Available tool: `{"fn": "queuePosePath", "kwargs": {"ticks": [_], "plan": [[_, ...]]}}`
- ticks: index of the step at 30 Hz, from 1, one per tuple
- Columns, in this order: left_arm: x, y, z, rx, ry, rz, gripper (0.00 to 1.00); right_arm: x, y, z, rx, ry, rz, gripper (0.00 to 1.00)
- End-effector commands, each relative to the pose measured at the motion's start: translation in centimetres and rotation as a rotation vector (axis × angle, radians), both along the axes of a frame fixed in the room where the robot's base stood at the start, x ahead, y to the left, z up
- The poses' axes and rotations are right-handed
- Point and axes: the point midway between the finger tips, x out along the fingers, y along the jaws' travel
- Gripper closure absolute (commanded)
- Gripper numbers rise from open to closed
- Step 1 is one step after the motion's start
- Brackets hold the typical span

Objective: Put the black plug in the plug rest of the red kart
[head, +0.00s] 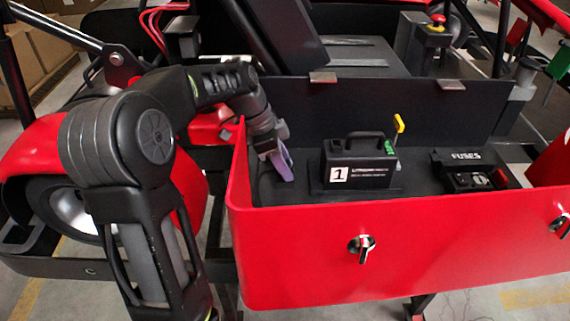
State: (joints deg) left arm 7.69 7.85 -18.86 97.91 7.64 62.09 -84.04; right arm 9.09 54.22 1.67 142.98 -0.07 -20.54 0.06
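The red kart fills the view, with a red-walled bay (300,240) across its front. My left gripper (284,165) reaches down into the left end of this bay, left of the battery box. Its fingers show edge-on with a purple-grey face, so I cannot tell whether they are open or shut, or whether they hold anything. I cannot make out the black plug or the plug rest; the gripper and the bay's left wall hide part of that corner. A dark curved line, perhaps a cable, shows beside the gripper. My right gripper is not in view.
A black battery box (358,162) marked 1 stands mid-bay, with a yellow-topped lever (399,124) beside it. A fuse block (468,170) sits to the right. The open black lid (420,108) stands behind.

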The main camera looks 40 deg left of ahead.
Motion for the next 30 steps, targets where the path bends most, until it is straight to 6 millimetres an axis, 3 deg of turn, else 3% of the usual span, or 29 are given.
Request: {"fn": "queuePosePath", "kwargs": {"ticks": [8,19,24,30], "plan": [[-0.5,0.9,3.1,0.001,-0.007,0.001,0.48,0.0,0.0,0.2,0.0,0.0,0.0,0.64],[-2.2,3.2,9.9,0.002,-0.006,0.001,0.48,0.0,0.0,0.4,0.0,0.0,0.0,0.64],[-2.7,3.6,11.3,0.0,-0.002,0.001,0.48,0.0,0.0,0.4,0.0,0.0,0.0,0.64],[-2.7,3.7,11.4,0.0,-0.002,0.001,0.48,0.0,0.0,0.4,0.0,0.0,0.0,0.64]]}}
